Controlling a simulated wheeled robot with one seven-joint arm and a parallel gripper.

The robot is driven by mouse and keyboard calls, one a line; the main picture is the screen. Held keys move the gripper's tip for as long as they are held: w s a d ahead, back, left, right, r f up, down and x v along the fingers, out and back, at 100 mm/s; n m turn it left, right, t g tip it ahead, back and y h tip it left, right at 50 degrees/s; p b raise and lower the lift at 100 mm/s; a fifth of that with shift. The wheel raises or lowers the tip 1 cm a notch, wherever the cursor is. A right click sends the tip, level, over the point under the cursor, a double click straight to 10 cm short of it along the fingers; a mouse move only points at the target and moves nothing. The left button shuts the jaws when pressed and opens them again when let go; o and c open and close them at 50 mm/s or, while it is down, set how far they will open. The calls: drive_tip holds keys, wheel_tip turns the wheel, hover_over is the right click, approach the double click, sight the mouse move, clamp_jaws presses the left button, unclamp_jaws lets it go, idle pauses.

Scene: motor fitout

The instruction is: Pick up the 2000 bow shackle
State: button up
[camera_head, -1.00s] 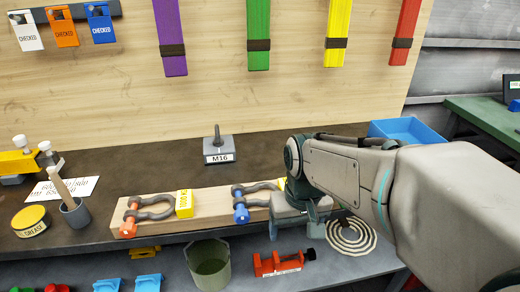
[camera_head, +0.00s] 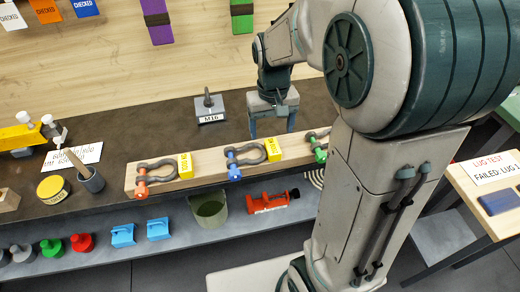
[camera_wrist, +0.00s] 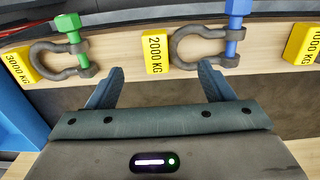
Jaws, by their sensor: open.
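The 2000 bow shackle is the grey bow with a blue pin (camera_head: 245,156) in the middle of the wooden beam (camera_head: 205,175). It also shows in the wrist view (camera_wrist: 198,45), beside its yellow 2000 KG tag (camera_wrist: 157,53). My gripper (camera_head: 272,132) is open and empty, above the dark bench top just behind the beam, near the tag. In the wrist view my fingertips (camera_wrist: 160,78) point toward the tag and the bow's near side, apart from the shackle.
An orange-pin shackle (camera_head: 155,174) lies left on the beam, and a green-pin 3000 KG shackle (camera_wrist: 62,52) on the other side. The M16 stand (camera_head: 209,108) is left of my gripper. A lower shelf holds a bucket (camera_head: 208,208) and a red vise (camera_head: 268,202).

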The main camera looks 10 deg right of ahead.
sight(269, 146)
drive_tip(key=f, duration=0.8)
drive_tip(key=shift+w+a+f, duration=0.1)
drive_tip(key=shift+w+f, duration=0.1)
drive_tip(key=shift+w, duration=0.15)
drive_tip(key=shift+c, duration=0.3)
drive_tip(key=c, duration=1.4)
drive_tip(key=shift+r, duration=0.1)
